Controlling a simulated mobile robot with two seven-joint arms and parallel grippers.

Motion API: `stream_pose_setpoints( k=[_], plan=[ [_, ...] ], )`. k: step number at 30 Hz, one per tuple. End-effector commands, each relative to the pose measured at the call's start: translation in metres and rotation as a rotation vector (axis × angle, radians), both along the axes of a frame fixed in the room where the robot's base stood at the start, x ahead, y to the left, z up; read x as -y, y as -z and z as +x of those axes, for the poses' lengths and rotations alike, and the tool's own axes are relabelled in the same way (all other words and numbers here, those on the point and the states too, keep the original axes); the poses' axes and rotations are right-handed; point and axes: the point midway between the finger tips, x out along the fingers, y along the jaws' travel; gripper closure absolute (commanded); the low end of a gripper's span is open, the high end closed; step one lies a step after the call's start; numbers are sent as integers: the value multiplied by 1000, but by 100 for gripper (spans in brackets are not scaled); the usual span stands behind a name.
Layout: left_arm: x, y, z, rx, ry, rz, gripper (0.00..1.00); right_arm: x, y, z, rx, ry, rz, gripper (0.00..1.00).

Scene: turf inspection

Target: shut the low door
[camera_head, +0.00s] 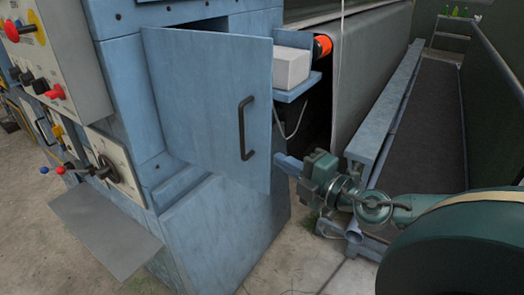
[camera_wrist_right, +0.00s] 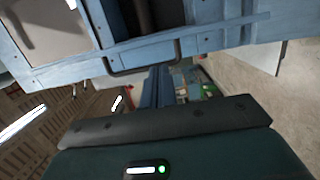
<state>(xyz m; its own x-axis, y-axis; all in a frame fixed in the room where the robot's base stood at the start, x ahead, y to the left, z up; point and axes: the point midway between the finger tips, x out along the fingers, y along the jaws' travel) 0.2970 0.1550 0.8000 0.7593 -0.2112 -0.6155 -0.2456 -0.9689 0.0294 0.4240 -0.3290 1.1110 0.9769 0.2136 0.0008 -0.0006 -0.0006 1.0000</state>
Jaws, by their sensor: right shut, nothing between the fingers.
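The low door is a blue metal panel (camera_head: 205,105) with a black bar handle (camera_head: 245,128) near its right edge. It stands swung out from the blue machine body, and it hides most of the opening behind it. My right gripper (camera_head: 279,160) is shut and empty. Its fingertips are close to the door's right edge, to the right of the handle and a little lower; I cannot tell whether they touch the door. In the right wrist view the shut fingers (camera_wrist_right: 157,85) point toward a blue panel with a dark handle (camera_wrist_right: 112,70). My left gripper is not in view.
A white block (camera_head: 292,67) sits on a small blue shelf right of the door. A control panel (camera_head: 55,45) with knobs and a grey plate (camera_head: 105,230) jutting out are at the left. Bare concrete floor (camera_head: 300,258) lies in front. A dark belt (camera_head: 425,120) runs at the right.

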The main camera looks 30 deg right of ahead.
Motion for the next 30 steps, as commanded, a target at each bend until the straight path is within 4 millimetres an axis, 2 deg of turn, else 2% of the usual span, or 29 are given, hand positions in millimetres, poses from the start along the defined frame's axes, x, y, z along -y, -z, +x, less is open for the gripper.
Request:
stream_pose_setpoints(
  k=[7,9,15,20,22,30],
  plan=[
    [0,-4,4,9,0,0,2,-4,-2,21,3,0,-5,100],
    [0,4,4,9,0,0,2,-4,2,26,5,5,0,100],
    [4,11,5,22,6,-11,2,-6,2,38,5,6,0,100],
    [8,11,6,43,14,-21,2,-8,2,46,4,4,-1,100],
    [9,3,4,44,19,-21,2,-6,-2,50,3,13,1,100],
    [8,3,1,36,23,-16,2,-9,-1,64,1,13,0,100]
  ],
)
